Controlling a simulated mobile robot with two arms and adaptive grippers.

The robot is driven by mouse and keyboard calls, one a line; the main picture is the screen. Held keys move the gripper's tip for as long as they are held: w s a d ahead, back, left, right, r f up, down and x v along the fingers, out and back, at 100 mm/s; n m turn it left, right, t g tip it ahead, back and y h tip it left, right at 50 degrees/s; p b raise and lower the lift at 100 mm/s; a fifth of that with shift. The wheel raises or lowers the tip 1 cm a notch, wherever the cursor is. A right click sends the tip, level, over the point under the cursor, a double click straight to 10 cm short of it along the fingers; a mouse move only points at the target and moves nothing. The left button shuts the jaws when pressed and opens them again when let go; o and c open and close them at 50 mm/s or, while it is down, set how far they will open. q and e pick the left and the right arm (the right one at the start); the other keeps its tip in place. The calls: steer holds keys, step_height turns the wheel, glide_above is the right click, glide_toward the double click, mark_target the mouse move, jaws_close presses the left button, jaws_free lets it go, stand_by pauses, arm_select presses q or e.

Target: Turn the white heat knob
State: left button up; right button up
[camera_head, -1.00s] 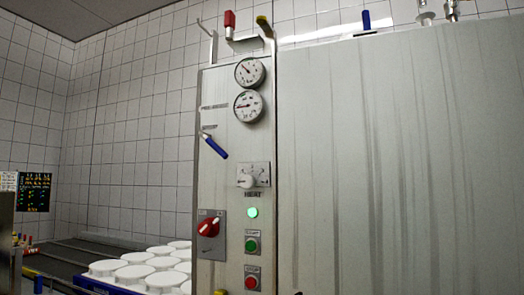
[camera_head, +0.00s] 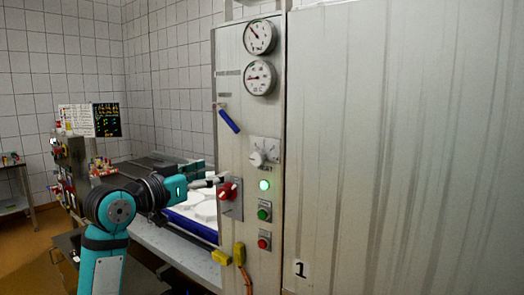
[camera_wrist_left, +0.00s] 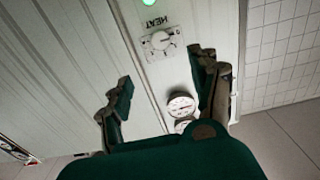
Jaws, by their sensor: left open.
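The white heat knob (camera_head: 257,158) sits on a square dial plate on the narrow control panel (camera_head: 236,120), above the lit green lamp. In the left wrist view the knob (camera_wrist_left: 160,41) shows upside down beyond the fingertips. My left gripper (camera_wrist_left: 160,68) is open there, with nothing between its fingers. My right gripper is not in view.
Two round gauges (camera_head: 260,57) sit above the knob, and a blue-handled lever (camera_head: 229,121) to its upper left. Green (camera_head: 264,210) and red (camera_head: 264,240) buttons are below. White moulds (camera_head: 204,211) stand behind the arm. A large bare metal wall (camera_head: 400,150) fills the right.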

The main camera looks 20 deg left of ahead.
mark_target(255, 160)
arm_select(q)
steer(key=p+x, duration=0.5)
steer(key=x, duration=1.1)
steer(key=shift+a+f+p, duration=0.1)
steer(key=shift+a+p, duration=0.05)
steer(key=shift+p, duration=0.25)
steer(key=shift+w+d+f, duration=0.1)
steer(key=shift+w+d, duration=0.15)
steer(key=shift+w, duration=0.25)
steer(key=c, duration=1.1)
steer(key=shift+c, duration=0.2)
steer(key=shift+a, duration=0.1)
